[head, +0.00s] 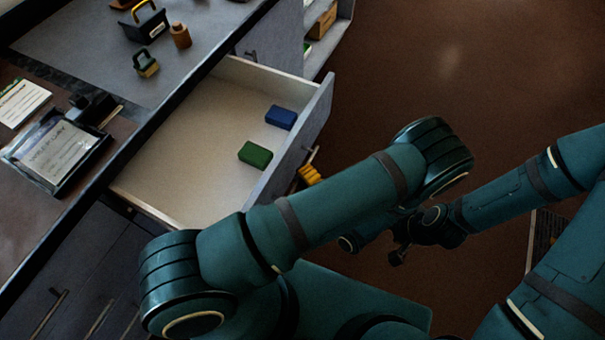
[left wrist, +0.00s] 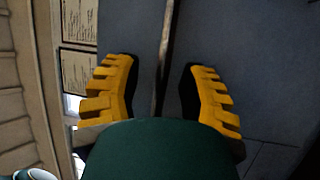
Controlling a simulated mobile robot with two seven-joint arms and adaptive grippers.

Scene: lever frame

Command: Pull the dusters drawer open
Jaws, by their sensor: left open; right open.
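A grey-fronted drawer (head: 190,190) stands pulled well out from the counter in the head view, its pale inside showing. I see no label naming it. A blue block (head: 281,117) and a green block (head: 255,155) lie in it. Its bar handle (head: 313,156) is on the front, partly hidden by my arm. My left gripper (head: 309,175) has yellow fingers and is open at the handle. In the left wrist view a bar (left wrist: 166,40) runs between the parted fingers (left wrist: 160,70), with a gap on both sides. My right gripper (head: 373,249) is open and empty over the floor.
The counter holds a dark caddy with a yellow handle (head: 146,24), a brown bottle (head: 180,36), a small green item (head: 145,64) and a framed sheet (head: 57,153). Closed fronts with handles (head: 48,314) are at lower left. The brown floor (head: 470,70) is clear at upper right.

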